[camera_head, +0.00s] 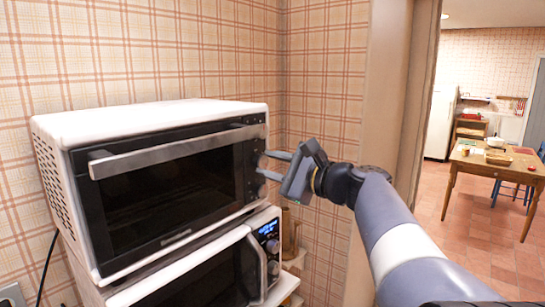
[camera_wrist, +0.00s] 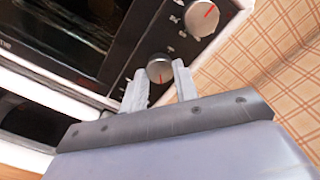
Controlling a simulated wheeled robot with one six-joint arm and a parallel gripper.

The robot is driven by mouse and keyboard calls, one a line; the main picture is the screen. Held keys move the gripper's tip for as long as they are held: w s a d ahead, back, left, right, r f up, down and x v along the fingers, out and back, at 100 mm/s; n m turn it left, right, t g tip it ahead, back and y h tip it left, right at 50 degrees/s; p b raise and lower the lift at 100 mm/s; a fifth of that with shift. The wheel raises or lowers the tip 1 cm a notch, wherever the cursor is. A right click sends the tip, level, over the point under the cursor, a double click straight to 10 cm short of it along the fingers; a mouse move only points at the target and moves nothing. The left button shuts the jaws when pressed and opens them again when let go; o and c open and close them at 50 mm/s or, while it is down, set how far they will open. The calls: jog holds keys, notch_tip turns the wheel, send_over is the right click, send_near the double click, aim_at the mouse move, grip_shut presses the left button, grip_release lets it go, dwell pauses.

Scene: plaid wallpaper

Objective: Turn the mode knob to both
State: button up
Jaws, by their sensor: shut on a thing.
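A white toaster oven (camera_head: 150,107) with a black front has round silver knobs down its right panel. My gripper (camera_head: 268,164) reaches in from the right and is shut on one knob, with a finger on either side. In the wrist view this gripped knob (camera_wrist: 159,68) sits between the fingertips (camera_wrist: 160,88), and its red pointer line points toward the lower edge of the picture. Another knob (camera_wrist: 202,18) with a red pointer is above it. A knob (camera_head: 262,190) also shows below my fingers. The printed marks are too small to read.
A microwave (camera_head: 268,228) with a lit blue display stands directly under the oven. The oven door handle (camera_head: 170,155) juts out left of the knobs. A plaid wall is behind. A doorway at the right shows a wooden table (camera_head: 460,168) far off.

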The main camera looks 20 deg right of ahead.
jog(key=m+p, duration=0.3)
jog(key=m, duration=0.1)
jog(key=shift+r, duration=0.1)
jog(key=shift+m+p, duration=1.3)
jog(key=shift+m, duration=0.5)
jog(key=shift+f+m, duration=0.2)
jog(key=shift+m, duration=0.1)
jog(key=o, duration=1)
jog(key=shift+c, duration=0.2)
jog(key=b+v, duration=0.2)
jog(key=v, duration=0.8)
jog(key=shift+s+d+b, duration=0.2)
jog(key=shift+s+b, duration=0.15)
jog(key=shift+w, duration=0.1)
